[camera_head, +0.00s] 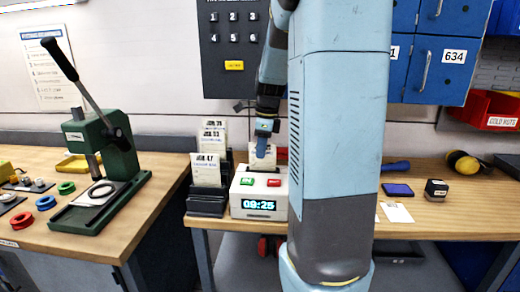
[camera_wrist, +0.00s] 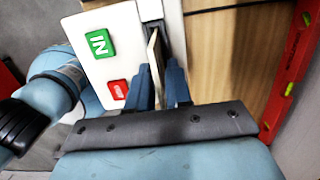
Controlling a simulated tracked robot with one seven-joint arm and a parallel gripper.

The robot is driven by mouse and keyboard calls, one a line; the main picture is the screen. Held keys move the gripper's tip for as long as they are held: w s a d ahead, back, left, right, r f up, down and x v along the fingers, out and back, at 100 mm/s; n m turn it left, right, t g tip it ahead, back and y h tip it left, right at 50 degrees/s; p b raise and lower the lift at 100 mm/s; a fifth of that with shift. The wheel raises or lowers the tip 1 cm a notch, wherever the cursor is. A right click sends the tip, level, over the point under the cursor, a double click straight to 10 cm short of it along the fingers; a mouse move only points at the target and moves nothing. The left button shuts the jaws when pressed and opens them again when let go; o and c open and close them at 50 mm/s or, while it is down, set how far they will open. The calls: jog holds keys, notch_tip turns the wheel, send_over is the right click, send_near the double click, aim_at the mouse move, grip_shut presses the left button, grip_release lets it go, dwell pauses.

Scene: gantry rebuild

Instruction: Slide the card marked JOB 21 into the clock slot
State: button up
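The time clock (camera_head: 260,207) is a white box with a 09:25 display, a green IN button and a red button. It stands at the front edge of the bench; its white face (camera_wrist: 88,67) also fills the upper left of the wrist view. My gripper (camera_head: 263,150) points down over the back of the clock. In the wrist view my gripper (camera_wrist: 160,88) has its blue fingers closed on a thin pale card (camera_wrist: 155,52), seen nearly edge-on. The card's far end is by a dark gap at the clock's back. I cannot read its marking or tell whether it is in the slot.
A black card rack (camera_head: 206,206) with several job cards, JOB 47 in front, stands just left of the clock. A green press (camera_head: 100,165) is on the left bench. A loose card (camera_head: 396,212), blue pad (camera_head: 397,190) and stamp (camera_head: 436,189) lie at right.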

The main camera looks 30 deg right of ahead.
jog(key=o, duration=0.3)
jog(key=shift+o, duration=0.2)
notch_tip(320, 180, up, 14)
jog(key=d, duration=0.1)
jog(key=shift+s+d+f, duration=0.2)
jog(key=shift+s, duration=0.25)
dwell(0.6)
